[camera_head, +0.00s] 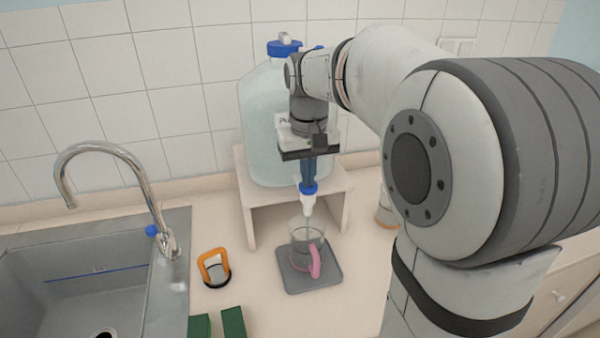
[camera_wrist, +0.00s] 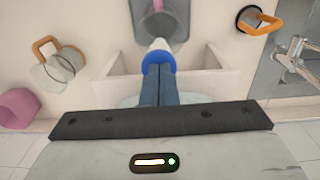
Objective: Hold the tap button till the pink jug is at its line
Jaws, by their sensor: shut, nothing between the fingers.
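The pink-handled glass jug (camera_head: 307,245) stands on a grey square pad (camera_head: 310,279) under the tap. Its level and its line are too small to read. The white tap (camera_head: 308,204) with its blue button (camera_head: 309,188) sits at the front of a large clear water container (camera_head: 262,130). My gripper (camera_head: 308,180) is shut and empty, pointing down, with its fingertips at the blue button. In the wrist view the blue fingers (camera_wrist: 160,85) meet the blue button (camera_wrist: 158,58), and the pink handle (camera_wrist: 158,5) shows just beyond the tap.
The container rests on a pale stand (camera_head: 245,195). Another orange-handled jug (camera_wrist: 58,62) and a pink object (camera_wrist: 18,108) show in the wrist view.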

